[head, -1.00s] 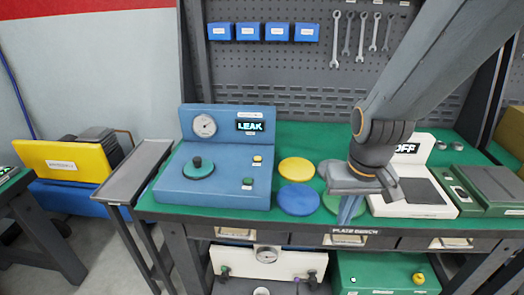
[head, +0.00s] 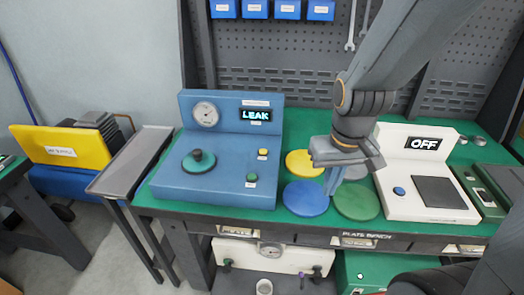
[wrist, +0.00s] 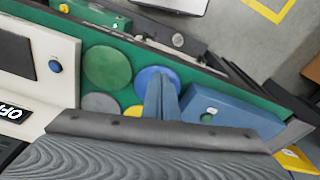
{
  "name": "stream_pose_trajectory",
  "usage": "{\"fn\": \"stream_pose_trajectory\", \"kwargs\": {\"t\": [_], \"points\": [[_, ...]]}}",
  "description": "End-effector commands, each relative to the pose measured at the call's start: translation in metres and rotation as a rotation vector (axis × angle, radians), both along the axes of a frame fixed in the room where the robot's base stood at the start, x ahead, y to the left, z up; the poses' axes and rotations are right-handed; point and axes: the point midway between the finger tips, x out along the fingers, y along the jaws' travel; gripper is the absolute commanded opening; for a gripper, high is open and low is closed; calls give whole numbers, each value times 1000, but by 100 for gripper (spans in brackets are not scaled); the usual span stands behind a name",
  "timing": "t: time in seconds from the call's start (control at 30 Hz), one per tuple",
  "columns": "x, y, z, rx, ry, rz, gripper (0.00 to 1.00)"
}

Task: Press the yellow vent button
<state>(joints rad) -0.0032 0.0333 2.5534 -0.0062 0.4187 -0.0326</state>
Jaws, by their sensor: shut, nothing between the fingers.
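The yellow button (head: 262,153) is small and sits on the right side of the blue tester (head: 210,190), below its lit LEAK display (head: 255,115). A green button (head: 251,177) lies in front of it, and it also shows in the wrist view (wrist: 208,115). My gripper (head: 332,188) is shut and empty, pointing down over the coloured discs, to the right of the blue tester and apart from the yellow button. In the wrist view my closed fingers (wrist: 161,85) cover part of the blue disc, beside the tester's edge.
A yellow disc (head: 303,163), blue disc (head: 305,198) and green disc (head: 358,202) lie on the green bench top. A white scale (head: 412,207) reading OFF stands to their right. A narrow grey tray table (head: 130,165) stands left of the tester.

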Motion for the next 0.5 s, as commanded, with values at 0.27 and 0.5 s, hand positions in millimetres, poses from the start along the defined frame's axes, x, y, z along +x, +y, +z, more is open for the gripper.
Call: {"fn": "stream_pose_trajectory", "kwargs": {"t": [0.27,0.5], "points": [[86,5,7,-165,-159,634,0],[184,40,12,-450,-347,1439,0]]}}
